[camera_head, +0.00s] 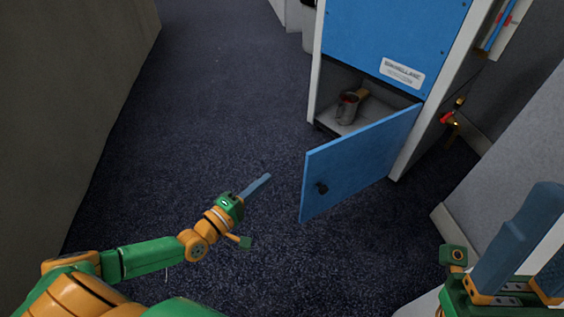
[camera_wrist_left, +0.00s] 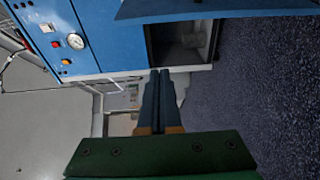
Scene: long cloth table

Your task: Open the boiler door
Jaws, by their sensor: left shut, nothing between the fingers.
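The blue boiler (camera_head: 390,40) stands at the upper right in the head view. Behind the door, the compartment (camera_head: 335,80) shows a grey and red part inside. My left gripper (camera_head: 268,177) is shut and empty, a little left of the door's free edge and apart from it in that view. In the left wrist view, its fingers (camera_wrist_left: 162,72) point toward the boiler, with the door (camera_wrist_left: 215,8) across the top. My right gripper (camera_head: 545,225) is open at the lower right, partly cut off.
A red and brass valve (camera_head: 449,117) sticks out at the boiler's right side. A grey wall (camera_head: 90,90) is at the left, and a pale panel (camera_head: 510,150) is at the right. Dark carpet (camera_head: 220,110) left of the boiler is clear.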

